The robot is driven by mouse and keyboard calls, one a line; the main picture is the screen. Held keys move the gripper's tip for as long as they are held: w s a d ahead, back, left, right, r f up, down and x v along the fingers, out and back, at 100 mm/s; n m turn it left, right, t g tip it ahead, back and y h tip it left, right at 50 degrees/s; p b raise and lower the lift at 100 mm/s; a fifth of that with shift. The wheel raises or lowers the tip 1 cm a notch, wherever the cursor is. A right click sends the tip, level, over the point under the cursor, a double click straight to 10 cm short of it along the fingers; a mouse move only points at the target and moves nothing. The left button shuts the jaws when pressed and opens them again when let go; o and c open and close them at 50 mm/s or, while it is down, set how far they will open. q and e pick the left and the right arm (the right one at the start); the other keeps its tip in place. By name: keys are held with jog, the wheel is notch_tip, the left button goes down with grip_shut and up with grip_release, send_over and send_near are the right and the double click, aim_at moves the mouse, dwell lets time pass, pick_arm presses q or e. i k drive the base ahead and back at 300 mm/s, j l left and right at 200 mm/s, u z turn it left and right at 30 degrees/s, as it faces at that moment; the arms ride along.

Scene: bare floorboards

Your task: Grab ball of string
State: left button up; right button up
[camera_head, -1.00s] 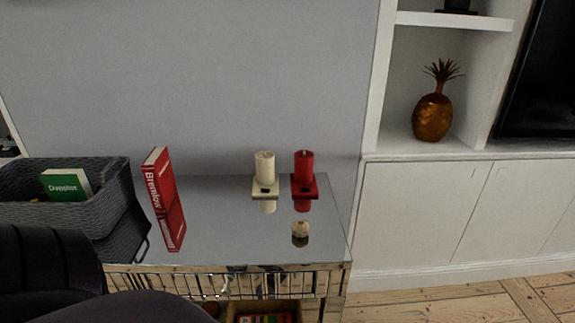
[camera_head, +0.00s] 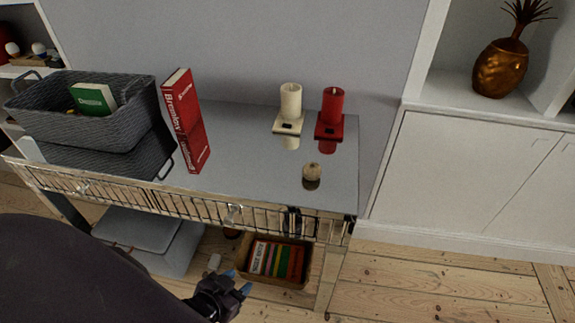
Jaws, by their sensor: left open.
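A small round beige ball of string (camera_head: 312,171) sits on the mirrored top of the console table (camera_head: 250,165), near its front right part, with its reflection below it. My left gripper (camera_head: 236,286) shows at the bottom of the view, with bluish fingertips. It is open and empty, low in front of the table and well below the ball. My dark left arm fills the lower left. My right gripper is not in view.
A grey basket (camera_head: 120,121) stands at the left. A box of books (camera_head: 296,280) sits under the table. Floor at right (camera_head: 400,280) is clear.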

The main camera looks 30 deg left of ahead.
aim_at(311, 171)
jog(key=i+l+u, duration=0.15)
jog(key=l+u, duration=0.15)
jog(key=u, duration=0.15)
jog(key=i+l+u, duration=0.15)
jog(key=l+u, duration=0.15)
jog(key=u, duration=0.2)
